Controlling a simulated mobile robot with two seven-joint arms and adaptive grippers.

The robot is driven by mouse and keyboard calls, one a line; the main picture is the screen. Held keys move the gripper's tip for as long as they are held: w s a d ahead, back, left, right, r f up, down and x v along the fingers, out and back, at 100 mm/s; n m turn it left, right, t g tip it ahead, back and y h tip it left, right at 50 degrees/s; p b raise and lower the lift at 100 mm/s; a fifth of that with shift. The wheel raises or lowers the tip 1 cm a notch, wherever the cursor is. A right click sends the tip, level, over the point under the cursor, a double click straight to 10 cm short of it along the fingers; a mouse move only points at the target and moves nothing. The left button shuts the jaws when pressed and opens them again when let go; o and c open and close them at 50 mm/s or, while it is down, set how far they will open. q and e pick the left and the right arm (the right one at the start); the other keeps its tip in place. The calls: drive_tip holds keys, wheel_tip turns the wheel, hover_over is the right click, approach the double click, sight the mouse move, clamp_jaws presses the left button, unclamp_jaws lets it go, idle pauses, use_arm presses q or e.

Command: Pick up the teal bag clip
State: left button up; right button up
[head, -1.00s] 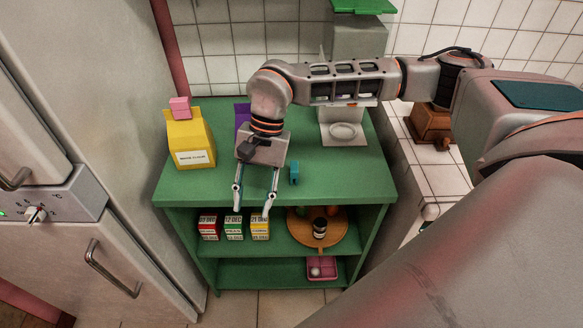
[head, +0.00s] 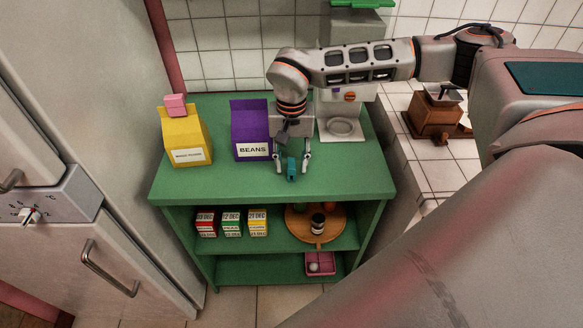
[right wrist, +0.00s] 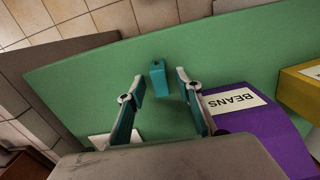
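The teal bag clip (head: 291,170) lies on the green top board of the shelf, near its front edge. In the right wrist view the clip (right wrist: 158,78) shows just beyond the fingertips, between their lines. My right gripper (head: 292,170) is open above the board, with one finger on each side of the clip in the head view. In the right wrist view the gripper (right wrist: 160,86) has a wide gap and nothing held in it. I cannot tell the exact height of the fingertips over the board. My left gripper is not in view.
A purple BEANS bag (head: 251,135) stands close to the left of my right gripper. A yellow bag (head: 185,140) with a pink clip (head: 175,105) stands farther left. A grey machine (head: 341,120) stands behind right. Small boxes (head: 231,223) and a round wooden tray (head: 300,236) are below.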

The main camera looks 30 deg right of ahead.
drive_tip(key=shift+f, duration=0.55)
drive_tip(key=c, duration=0.9)
drive_tip(key=shift+r, duration=0.15)
